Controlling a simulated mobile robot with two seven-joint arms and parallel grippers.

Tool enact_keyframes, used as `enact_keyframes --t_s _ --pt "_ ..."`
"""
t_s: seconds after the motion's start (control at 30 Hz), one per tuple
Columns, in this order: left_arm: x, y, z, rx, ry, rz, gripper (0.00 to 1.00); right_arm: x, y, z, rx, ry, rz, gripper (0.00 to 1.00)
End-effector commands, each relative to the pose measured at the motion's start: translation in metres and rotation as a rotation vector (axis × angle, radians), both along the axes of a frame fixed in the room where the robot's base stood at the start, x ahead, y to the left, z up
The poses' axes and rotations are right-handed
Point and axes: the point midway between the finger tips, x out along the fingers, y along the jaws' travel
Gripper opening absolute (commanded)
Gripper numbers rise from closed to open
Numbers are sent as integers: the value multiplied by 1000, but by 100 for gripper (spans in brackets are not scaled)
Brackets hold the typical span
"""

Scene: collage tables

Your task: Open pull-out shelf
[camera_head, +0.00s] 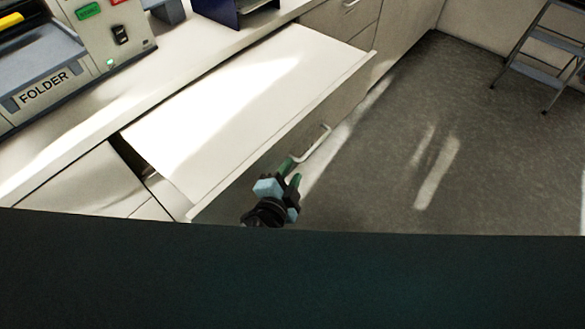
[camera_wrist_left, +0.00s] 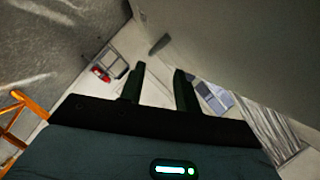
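The pull-out shelf (camera_head: 235,110), a wide white panel, stands out from under the counter in the head view. A pale bar handle (camera_head: 318,145) sits on the front below its outer edge. My left gripper (camera_head: 292,169) is just below the near end of this handle; I cannot tell whether they touch. In the left wrist view my left gripper (camera_wrist_left: 158,84) shows two dark fingers apart with nothing visible between them. The handle cannot be made out there. My right gripper is not in view.
A machine labelled FOLDER (camera_head: 45,85) stands on the white counter (camera_head: 195,45) at upper left, with a dark blue holder (camera_head: 222,12) farther along. A step ladder (camera_head: 545,70) stands at far right. The grey floor (camera_head: 400,150) between is clear.

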Motion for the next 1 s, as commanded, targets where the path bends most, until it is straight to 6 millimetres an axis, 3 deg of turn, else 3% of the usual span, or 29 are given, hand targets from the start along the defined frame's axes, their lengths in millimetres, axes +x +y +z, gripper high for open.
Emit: enact_keyframes --t_s 0.7,1.0 --pt "-40 12 9 0 1 -1 33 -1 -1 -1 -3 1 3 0" --pt "-45 13 10 -1 2 -2 33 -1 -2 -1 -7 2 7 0"
